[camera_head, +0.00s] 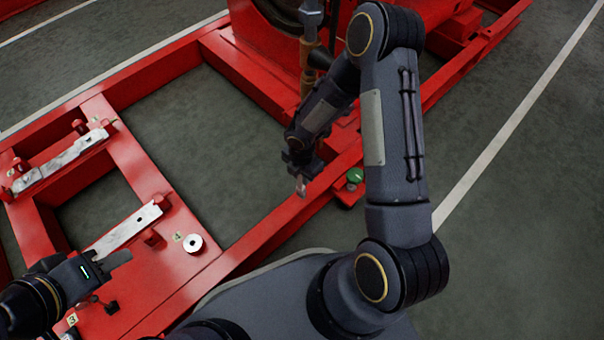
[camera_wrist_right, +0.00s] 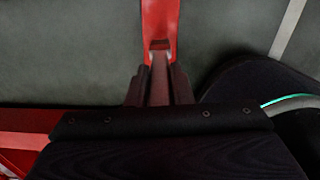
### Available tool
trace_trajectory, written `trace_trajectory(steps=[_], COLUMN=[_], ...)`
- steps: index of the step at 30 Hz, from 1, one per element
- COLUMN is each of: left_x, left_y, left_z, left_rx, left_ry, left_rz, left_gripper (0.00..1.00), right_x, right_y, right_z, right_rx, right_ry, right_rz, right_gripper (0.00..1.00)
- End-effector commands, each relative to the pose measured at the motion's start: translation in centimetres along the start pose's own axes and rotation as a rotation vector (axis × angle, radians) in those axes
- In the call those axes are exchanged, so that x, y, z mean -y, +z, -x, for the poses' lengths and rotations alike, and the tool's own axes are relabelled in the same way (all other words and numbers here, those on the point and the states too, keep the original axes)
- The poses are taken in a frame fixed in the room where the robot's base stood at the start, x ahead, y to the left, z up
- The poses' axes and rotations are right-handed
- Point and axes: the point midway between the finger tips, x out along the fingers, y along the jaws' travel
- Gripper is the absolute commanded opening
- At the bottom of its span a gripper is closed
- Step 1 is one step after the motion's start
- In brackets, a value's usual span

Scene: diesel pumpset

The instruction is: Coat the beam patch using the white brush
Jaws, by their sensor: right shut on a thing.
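My right gripper (camera_head: 299,168) is over the red beam (camera_head: 281,220), pointing down at it. It is shut on a small thin thing, likely the brush (camera_head: 301,186), whose tip sticks out below the fingers. In the right wrist view the fingers (camera_wrist_right: 158,88) close around its greyish-brown body, with the red beam (camera_wrist_right: 160,15) beyond. Its white colour does not show clearly, and I cannot tell whether its tip touches the beam. I cannot make out a distinct patch on the beam. My left gripper (camera_head: 118,259) is at the lower left above the red frame; its jaw gap is unclear.
Two pale metal bars (camera_head: 125,228) (camera_head: 62,158) lie on the red frame at left, near red posts. A white round piece (camera_head: 193,243) sits beside them. A green-topped knob (camera_head: 355,176) stands right of the beam. Red machinery (camera_head: 265,40) rises behind.

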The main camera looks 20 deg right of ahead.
Motion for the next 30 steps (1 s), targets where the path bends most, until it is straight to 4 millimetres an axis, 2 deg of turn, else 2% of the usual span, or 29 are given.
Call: trace_trajectory(steps=[16, 30], left_x=[0.02, 0.31], left_y=[0.02, 0.34], left_z=[-0.05, -0.67], left_rx=[0.0, 0.0], left_ry=[0.0, 0.0], left_rz=[0.0, 0.0], left_gripper=[0.36, 0.36], right_x=[-0.01, -0.01], right_y=[0.01, 0.01], right_z=[-0.06, -0.98], right_rx=[0.0, 0.0], right_ry=[0.0, 0.0], right_rz=[0.0, 0.0], right_gripper=[0.0, 0.0])
